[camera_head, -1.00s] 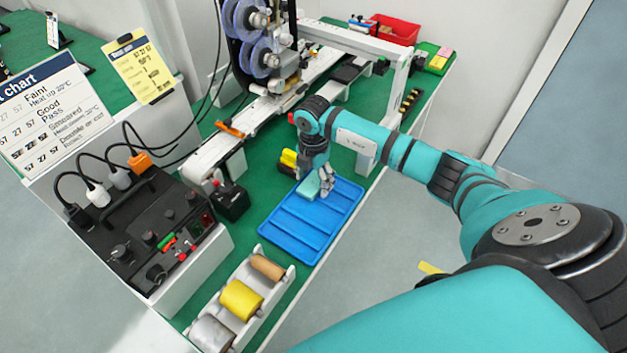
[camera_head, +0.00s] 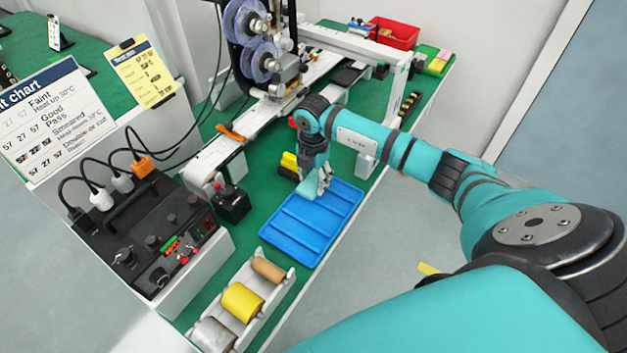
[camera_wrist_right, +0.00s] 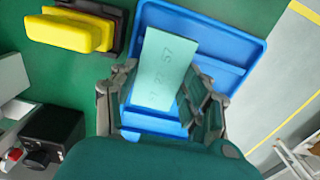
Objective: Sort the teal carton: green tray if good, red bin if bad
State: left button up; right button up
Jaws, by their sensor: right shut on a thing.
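The teal carton (camera_wrist_right: 162,68) is pale teal, with a faint number printed on its face; I read "22 57" at its end, and the first digits are hard to read. My right gripper (camera_head: 321,183) is shut on it, and the carton also shows in the head view (camera_head: 308,189), at the upper-left end of the blue tray (camera_head: 290,238). I cannot tell whether it touches the tray. The green tray (camera_head: 431,71) is at the far right of the bench, with small coloured boxes on it. The red bin (camera_head: 397,32) stands behind it. My left gripper is not in view.
A rack of rollers (camera_head: 243,302) is in front. A print chart (camera_head: 55,120) stands left.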

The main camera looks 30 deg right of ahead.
aim_at(313, 182)
jog(key=shift+r+p, duration=1.25)
jog(key=shift+r, duration=0.55)
